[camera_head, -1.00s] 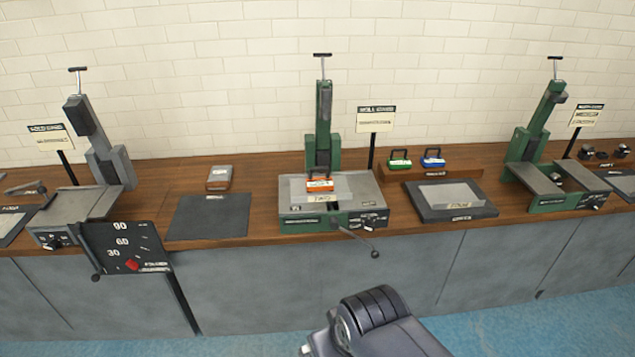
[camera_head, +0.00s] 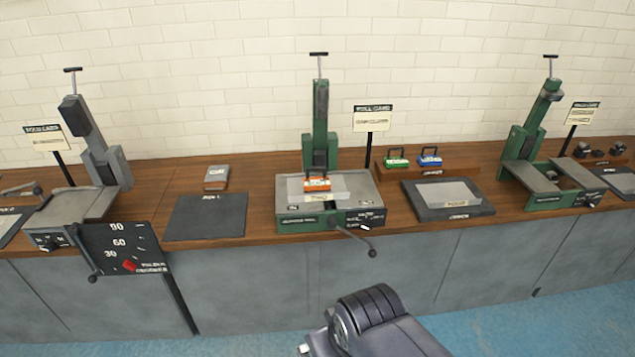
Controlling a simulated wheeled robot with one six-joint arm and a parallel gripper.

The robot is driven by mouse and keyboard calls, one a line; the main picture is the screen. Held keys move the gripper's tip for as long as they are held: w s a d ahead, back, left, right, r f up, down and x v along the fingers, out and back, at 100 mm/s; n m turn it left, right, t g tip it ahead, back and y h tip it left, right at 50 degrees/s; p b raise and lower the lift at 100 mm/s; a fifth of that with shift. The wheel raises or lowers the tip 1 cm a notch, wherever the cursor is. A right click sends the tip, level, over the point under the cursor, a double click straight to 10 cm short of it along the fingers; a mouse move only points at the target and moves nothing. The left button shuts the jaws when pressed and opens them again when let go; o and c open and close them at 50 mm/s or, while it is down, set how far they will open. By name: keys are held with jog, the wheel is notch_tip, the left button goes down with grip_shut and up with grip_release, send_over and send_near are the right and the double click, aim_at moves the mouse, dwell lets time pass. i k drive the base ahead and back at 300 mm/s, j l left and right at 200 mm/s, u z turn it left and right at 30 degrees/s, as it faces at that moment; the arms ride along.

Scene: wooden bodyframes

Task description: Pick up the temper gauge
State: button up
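I cannot tell for sure which thing is the temper gauge, as most labels are too small to read. Small handled blocks are in view: an orange one (camera_head: 317,184) on the middle green press (camera_head: 290,222), and a green one (camera_head: 397,161) and a blue one (camera_head: 430,159) on a wooden rack (camera_head: 455,169). A small grey-topped block (camera_head: 216,174) lies on the bench at left. My gripper is not in view; only a dark grey part of my arm shows at the bottom, below and apart from the bench.
The wooden bench (camera_head: 262,187) runs along a white brick wall. A grey press (camera_head: 86,204) and a black board marked 30, 60, 90 (camera_head: 110,263) are left; another green press (camera_head: 556,201) is right. A dark mat (camera_head: 206,219) is bare. A crank handle (camera_head: 355,240) juts out in front.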

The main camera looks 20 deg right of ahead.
aim_at(323, 183)
jog(key=i+l+z, duration=0.15)
jog(key=i+l, duration=0.55)
jog(key=l, duration=0.3)
jog(key=i+l+z, duration=0.15)
jog(key=i+l, duration=0.65)
jog(key=k+l, duration=0.05)
jog(key=l, duration=0.05)
